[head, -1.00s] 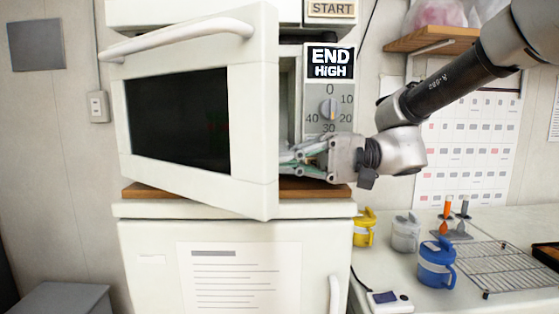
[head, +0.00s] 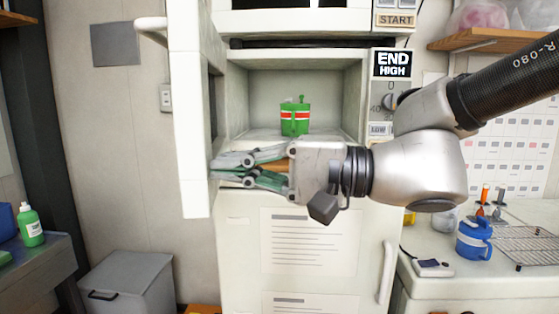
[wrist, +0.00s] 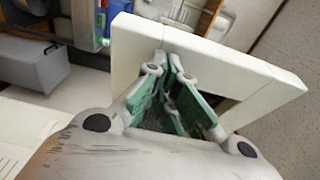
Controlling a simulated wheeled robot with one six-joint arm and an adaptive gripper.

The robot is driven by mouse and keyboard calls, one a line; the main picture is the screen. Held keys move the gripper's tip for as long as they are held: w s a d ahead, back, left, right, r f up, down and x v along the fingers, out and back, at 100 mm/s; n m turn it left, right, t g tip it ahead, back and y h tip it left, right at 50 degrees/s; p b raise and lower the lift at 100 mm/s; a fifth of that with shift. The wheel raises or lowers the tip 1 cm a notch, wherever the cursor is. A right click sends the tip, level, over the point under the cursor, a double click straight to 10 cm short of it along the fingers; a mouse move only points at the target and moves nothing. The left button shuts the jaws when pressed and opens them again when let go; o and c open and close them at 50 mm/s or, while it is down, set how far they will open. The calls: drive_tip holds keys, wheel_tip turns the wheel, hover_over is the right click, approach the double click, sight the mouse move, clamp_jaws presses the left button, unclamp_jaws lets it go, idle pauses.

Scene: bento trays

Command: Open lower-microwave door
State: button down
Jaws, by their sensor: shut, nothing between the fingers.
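The lower-microwave door (head: 191,120) is white and stands swung wide open to the left, seen nearly edge-on in the head view. Its white handle (head: 151,27) is at the upper left. My gripper (head: 214,168) is shut and empty, with its fingertips at the inner side of the door near its lower part. In the wrist view the fingers (wrist: 185,100) are close against the door's frame (wrist: 255,75); whether they touch cannot be told.
The upper microwave (head: 290,22) is just above. A fridge (head: 235,250) stands below. A grey bin (head: 125,280) is on the floor at left. A counter at right holds a blue cup (head: 474,240) and a wire rack (head: 520,245).

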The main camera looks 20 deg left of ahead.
drive_tip(key=s+a, duration=0.4)
drive_tip(key=a, duration=0.4)
drive_tip(key=shift+s+a, duration=0.25)
drive_tip(key=shift+a, duration=0.05)
